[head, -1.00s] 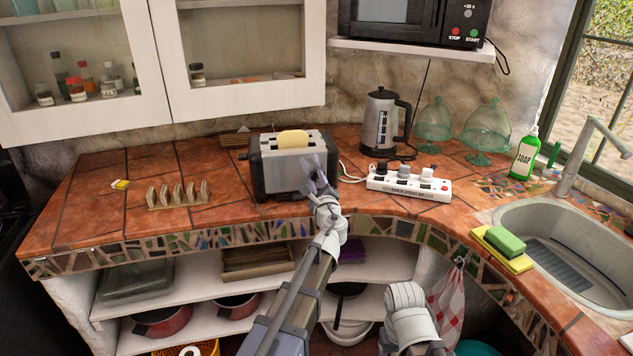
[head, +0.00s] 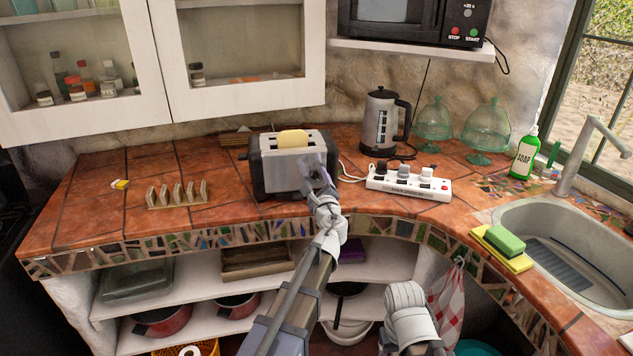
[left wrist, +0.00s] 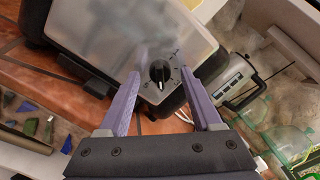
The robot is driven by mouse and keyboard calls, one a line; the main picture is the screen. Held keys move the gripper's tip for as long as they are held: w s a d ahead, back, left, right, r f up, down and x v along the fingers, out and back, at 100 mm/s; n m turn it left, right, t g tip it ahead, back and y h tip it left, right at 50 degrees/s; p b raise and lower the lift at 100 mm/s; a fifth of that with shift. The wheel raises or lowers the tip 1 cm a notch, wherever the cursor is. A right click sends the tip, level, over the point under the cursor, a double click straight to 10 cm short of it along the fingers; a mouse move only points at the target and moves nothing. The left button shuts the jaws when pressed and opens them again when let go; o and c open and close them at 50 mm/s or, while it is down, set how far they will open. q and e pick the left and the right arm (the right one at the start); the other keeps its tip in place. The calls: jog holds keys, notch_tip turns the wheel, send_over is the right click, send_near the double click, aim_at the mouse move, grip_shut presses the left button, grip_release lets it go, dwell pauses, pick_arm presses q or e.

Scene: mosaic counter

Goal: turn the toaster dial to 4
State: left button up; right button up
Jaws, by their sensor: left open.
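The silver and black toaster (head: 275,168) stands on the tiled counter with a slice of bread (head: 294,139) in its top. My left gripper (head: 316,170) is at the toaster's front right in the head view. In the left wrist view its two purple fingers are open, one on each side of the dial, with gaps between them and the knob. In the head view the gripper hides the dial. My right gripper is not in view.
A white power strip (head: 408,184) lies just right of the toaster, with a kettle (head: 380,125) behind it. A toast rack (head: 178,196) stands to the left. The counter between rack and toaster is clear. Glass domes, soap and a sink are farther right.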

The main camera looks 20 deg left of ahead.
pick_arm(q)
jog(key=v, duration=0.7)
jog(key=shift+s+d, duration=0.2)
jog(key=shift+s, duration=0.15)
jog(key=s+d+f+n+g+p, duration=0.1)
jog(key=s+f+n+g+p, duration=0.6)
jog(key=s+n, duration=0.45)
jog(key=s+d+f+n+g+h+p, duration=0.1)
jog(key=s+d+f+n+g+h, duration=0.1)
jog(key=s+d, duration=0.4)
jog(key=s+d+f+n+g+h+p, duration=0.2)
jog(key=s+d+n+g+h, duration=0.2)
jog(key=s, duration=0.7)
jog(key=d+g, duration=0.2)
jog(key=g, duration=0.1)
jog(key=shift+s+d+f+h, duration=0.25)
jog(key=shift+f+h, duration=0.05)
jog(key=shift+f, duration=0.05)
